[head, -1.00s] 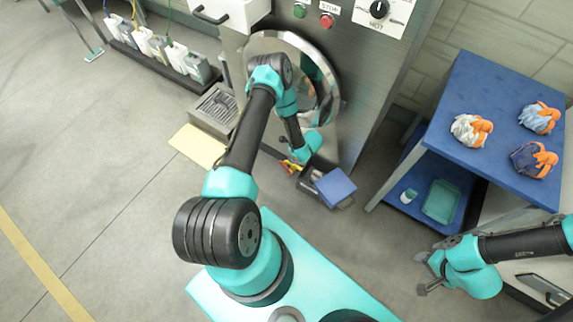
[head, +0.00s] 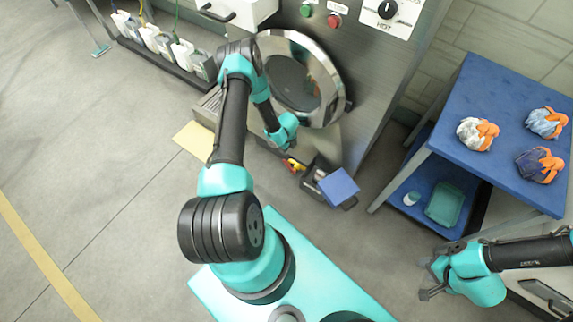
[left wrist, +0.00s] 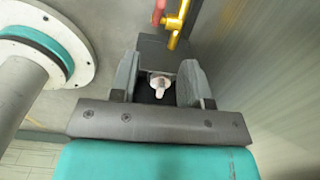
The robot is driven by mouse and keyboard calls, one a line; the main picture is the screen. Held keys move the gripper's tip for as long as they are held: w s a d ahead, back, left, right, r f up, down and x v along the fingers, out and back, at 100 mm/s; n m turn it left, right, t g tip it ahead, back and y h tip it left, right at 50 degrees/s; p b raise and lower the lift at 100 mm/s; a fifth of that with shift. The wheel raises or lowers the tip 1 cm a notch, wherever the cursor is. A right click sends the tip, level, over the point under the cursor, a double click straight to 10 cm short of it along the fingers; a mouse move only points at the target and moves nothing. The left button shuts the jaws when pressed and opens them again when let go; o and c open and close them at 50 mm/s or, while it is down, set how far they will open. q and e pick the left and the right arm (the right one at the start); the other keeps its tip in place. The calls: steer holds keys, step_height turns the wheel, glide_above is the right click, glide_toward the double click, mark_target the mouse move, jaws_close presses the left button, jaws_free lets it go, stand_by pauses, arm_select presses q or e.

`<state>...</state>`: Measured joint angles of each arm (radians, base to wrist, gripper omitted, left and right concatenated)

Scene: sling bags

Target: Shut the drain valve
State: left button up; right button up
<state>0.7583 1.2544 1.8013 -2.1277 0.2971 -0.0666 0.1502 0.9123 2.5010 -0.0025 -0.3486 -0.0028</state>
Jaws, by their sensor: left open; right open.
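The drain valve shows in the left wrist view as a brass fitting (left wrist: 174,24) with a red handle (left wrist: 159,11), at the top edge, beyond my left gripper's fingers. Small red and yellow parts (head: 292,165) show low at the machine's front in the head view. My left gripper (left wrist: 160,88) is open. A small pale piece (left wrist: 160,81) shows between its fingers; I cannot tell what it is. In the head view its fingertips are hard to make out. My right gripper (head: 427,278) is open and empty, far from the valve, near the table.
The steel machine has a round door (head: 337,75) above the valve area. A dark box with a blue lid (head: 338,187) stands on the floor beside the red and yellow parts. A blue table (head: 495,100) with bundled bags is at right.

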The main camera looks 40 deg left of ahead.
mark_target(286, 162)
arm_select(q)
step_height(286, 162, down, 17)
steer(key=shift+r, duration=0.2)
stand_by(0.5)
jaws_close()
stand_by(0.3)
